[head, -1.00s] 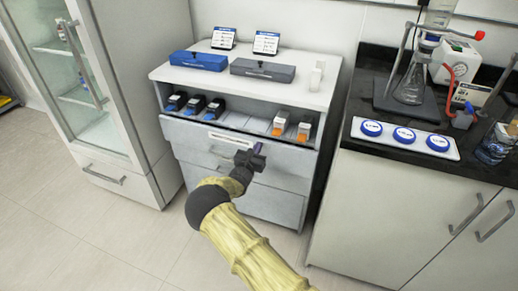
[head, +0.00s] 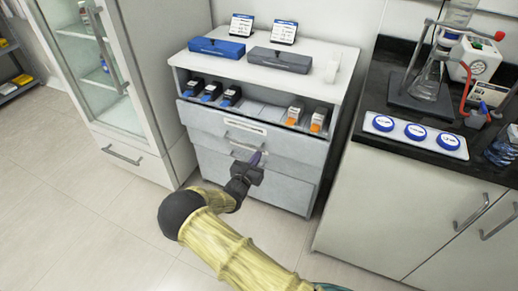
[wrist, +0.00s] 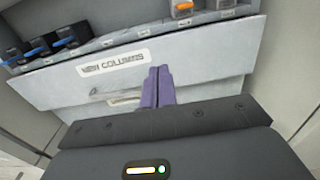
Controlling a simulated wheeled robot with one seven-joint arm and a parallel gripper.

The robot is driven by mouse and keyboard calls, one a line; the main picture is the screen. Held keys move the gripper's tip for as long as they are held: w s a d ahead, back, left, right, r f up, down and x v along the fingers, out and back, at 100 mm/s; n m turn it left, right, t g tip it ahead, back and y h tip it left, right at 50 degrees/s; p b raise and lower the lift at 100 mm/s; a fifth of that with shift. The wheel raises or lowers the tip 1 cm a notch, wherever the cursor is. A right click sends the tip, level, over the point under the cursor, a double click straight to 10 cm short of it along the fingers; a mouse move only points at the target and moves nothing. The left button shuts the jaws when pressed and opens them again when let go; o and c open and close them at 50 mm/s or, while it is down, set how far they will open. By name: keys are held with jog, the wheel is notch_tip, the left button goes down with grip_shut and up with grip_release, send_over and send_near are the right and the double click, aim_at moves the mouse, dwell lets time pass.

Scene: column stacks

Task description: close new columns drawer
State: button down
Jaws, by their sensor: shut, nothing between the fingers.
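The new columns drawer (head: 215,122) is the upper grey drawer of the cabinet, and its front stands out a little past the drawer below. Its "NEW COLUMNS" label (wrist: 115,63) is readable in the wrist view, left of my fingers. My gripper (head: 257,158) is shut and empty, in front of the cabinet with its purple fingertips toward the drawer fronts. In the wrist view the fingers (wrist: 158,75) are together and overlap the upper drawer's front. I cannot tell whether they touch it. My gripper body hides part of the lower drawer (head: 285,188).
Black-and-blue boxes (head: 211,92) and orange-tipped boxes (head: 318,121) stand behind the drawer's front edge. A blue case (head: 216,47) and a grey case (head: 278,61) lie on the cabinet top. A glass-door cabinet stands left, a dark-topped counter (head: 400,125) right. Floor at front left is clear.

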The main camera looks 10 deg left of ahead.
jog(key=shift+s, duration=0.55)
jog(key=c, duration=2)
grip_release()
jog(key=shift+a, duration=0.1)
jog(key=o, duration=0.4)
jog(key=shift+s+d+r, duration=0.1)
jog(key=shift+d, duration=0.15)
jog(key=shift+o, duration=0.6)
jog(key=s+d+r+m+g+h, duration=0.1)
jog(key=d+m+g+h, duration=0.1)
jog(key=d, duration=0.4)
jog(key=s+d+r+m+g+h, duration=0.1)
jog(key=d+m+g+h, duration=0.2)
jog(key=d+m, duration=0.3)
jog(key=shift+s+d+r+g, duration=0.25)
jog(key=shift+d+g, duration=0.15)
jog(key=shift+g, duration=0.2)
jog(key=s+d+r+m+g+y, duration=0.3)
jog(key=s+d+m+g, duration=0.25)
jog(key=s+m, duration=0.2)
jog(key=s+d+r+m+g+y, duration=0.2)
jog(key=s+d+m+g, duration=0.4)
jog(key=s, duration=0.3)
jog(key=s+r+m+t+y, duration=0.3)
jog(key=s+r+m+y, duration=0.2)
jog(key=s+r+m, duration=0.4)
jog(key=shift+s+a+m+y, duration=0.4)
jog(key=shift+s+m, duration=0.2)
jog(key=shift+m, duration=0.35)
